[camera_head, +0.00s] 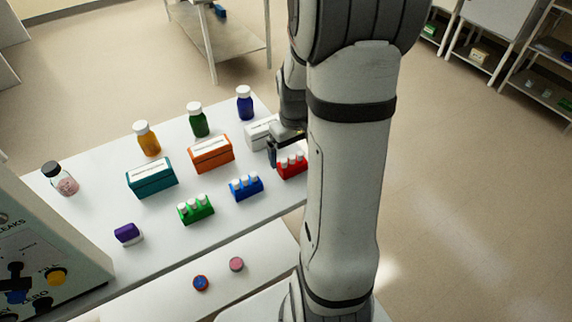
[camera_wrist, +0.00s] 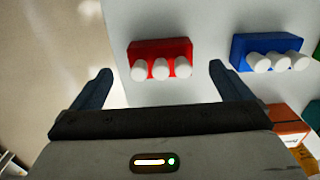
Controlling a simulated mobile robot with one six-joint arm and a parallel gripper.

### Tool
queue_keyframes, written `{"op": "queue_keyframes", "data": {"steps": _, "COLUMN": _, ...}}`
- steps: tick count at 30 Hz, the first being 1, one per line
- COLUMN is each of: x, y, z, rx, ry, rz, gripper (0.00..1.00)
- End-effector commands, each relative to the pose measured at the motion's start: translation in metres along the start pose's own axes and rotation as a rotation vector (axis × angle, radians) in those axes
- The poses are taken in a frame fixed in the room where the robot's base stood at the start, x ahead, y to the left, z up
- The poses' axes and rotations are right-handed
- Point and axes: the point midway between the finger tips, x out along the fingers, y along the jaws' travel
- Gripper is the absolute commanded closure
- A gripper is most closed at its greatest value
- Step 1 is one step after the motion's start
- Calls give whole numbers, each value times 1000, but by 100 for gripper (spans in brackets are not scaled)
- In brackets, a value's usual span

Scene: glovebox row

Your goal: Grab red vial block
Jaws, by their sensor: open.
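The red vial block (camera_head: 291,167) stands on the white table near its right edge, partly hidden behind my arm in the head view. In the wrist view the red vial block (camera_wrist: 160,51) holds three white-capped vials and lies beyond the fingertips, in line with the gap between them. My gripper (camera_wrist: 161,72) is open and empty, with one dark finger on each side. In the head view my gripper (camera_head: 272,152) is just left of the block; contact cannot be told there.
A blue vial block (camera_head: 246,188) and a green one (camera_head: 196,210) stand to the left. Orange (camera_head: 212,155), teal (camera_head: 152,178) and white boxes (camera_head: 260,132) stand behind, with several bottles farther back. A purple-and-white object (camera_head: 127,234) is at the front left. A lower white shelf holds two round items.

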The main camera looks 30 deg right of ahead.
Motion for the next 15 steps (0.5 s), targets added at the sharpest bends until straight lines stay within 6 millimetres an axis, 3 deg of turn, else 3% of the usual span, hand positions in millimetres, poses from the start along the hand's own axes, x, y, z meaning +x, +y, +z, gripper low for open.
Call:
{"op": "queue_keyframes", "data": {"steps": 7, "x": 35, "y": -1, "z": -1, "rx": 1, "ry": -4, "rz": -2, "gripper": 2}}
{"op": "queue_keyframes", "data": {"steps": 15, "x": 44, "y": 0, "z": -2, "rx": 1, "ry": 0, "rz": 0, "gripper": 2}}
